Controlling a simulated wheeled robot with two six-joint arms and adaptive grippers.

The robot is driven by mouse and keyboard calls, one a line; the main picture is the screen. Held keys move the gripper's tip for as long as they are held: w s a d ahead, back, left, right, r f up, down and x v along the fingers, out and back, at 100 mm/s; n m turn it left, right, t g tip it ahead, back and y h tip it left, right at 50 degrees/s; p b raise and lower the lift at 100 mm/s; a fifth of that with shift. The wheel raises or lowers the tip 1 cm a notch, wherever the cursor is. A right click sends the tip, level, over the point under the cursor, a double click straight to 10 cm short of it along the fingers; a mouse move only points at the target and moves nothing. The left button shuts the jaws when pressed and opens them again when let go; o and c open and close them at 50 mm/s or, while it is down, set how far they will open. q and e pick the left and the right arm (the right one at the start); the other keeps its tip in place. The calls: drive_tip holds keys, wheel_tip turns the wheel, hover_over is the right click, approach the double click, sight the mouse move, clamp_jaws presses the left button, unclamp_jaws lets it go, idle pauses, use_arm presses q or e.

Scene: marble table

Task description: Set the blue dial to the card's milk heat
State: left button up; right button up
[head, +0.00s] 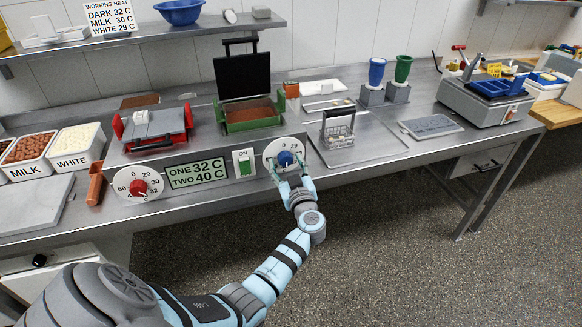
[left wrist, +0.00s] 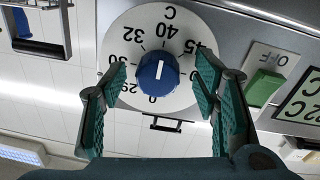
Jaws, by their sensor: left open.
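The blue dial (head: 285,158) is a blue knob on a white numbered disc at the right end of the warmer's front. In the left wrist view the knob (left wrist: 157,73) appears upside down, its white mark pointing toward 40. My left gripper (head: 292,175) is in front of the dial, open, with teal fingers on either side of the knob. In the wrist view the gripper (left wrist: 163,82) shows gaps between both fingers and the knob. The card (head: 110,17) reads dark 32 C, milk 30 C, white 29 C. My right gripper is not in view.
The display (head: 197,172) reads ONE 32 C, TWO 40 C. A red dial (head: 138,187) is at the left.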

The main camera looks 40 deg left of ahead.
use_arm(q)
drive_tip(key=shift+a+r, duration=0.1)
drive_tip(key=shift+r, duration=0.15)
drive_tip(key=shift+d, duration=0.25)
drive_tip(key=c, duration=1.2)
drive_tip(key=shift+o, duration=0.2)
